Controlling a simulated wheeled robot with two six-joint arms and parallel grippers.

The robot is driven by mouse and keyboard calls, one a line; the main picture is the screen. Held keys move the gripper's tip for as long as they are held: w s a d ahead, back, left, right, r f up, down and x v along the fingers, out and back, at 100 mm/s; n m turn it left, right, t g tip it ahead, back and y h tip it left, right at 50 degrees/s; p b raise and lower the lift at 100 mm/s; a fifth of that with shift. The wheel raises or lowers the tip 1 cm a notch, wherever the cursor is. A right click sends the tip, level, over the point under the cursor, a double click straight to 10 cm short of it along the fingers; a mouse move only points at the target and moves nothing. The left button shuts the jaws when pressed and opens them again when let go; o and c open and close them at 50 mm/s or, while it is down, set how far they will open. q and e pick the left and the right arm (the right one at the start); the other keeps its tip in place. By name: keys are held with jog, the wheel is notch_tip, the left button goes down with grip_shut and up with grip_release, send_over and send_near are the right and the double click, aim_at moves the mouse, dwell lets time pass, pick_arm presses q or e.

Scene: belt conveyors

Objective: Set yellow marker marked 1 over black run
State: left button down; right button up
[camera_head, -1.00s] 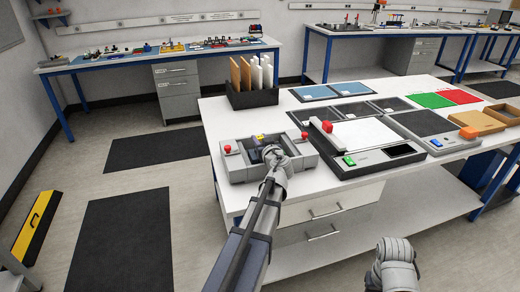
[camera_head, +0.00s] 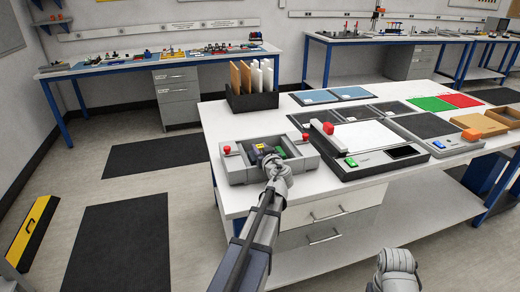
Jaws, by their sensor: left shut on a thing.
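A small yellow marker (camera_head: 260,147) shows at the tip of my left gripper (camera_head: 268,158), inside a grey tray-like fixture (camera_head: 236,171) on the white bench. The gripper is shut on the marker, and its hand hides most of it. I cannot read a number on it. Dark parts inside the fixture show around the fingers; I cannot tell which is the black run. A green part (camera_head: 281,153) shows just right of the fingers. My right gripper (camera_head: 394,270) is low in the view, away from the bench top, and its fingers cannot be made out.
Red knobs stand at the fixture's left (camera_head: 227,150) and right (camera_head: 305,137) ends. A grey device with a white plate (camera_head: 366,134) stands close on the right. A black holder (camera_head: 253,102) with upright boards is behind. The bench's front left corner is clear.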

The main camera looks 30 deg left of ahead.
pick_arm(q)
jog(key=c, duration=0.6)
grip_release()
jog(key=shift+s+d+f, duration=0.1)
jog(key=shift+s+f, duration=0.05)
jog(key=shift+s, duration=0.05)
jog(key=shift+r+p, duration=0.3)
jog(key=shift+p, duration=0.1)
jog(key=shift+o, duration=0.2)
jog(key=p+v, duration=0.2)
jog(key=v, duration=0.9)
jog(key=shift+d+r, duration=0.3)
jog(key=shift+r, duration=0.15)
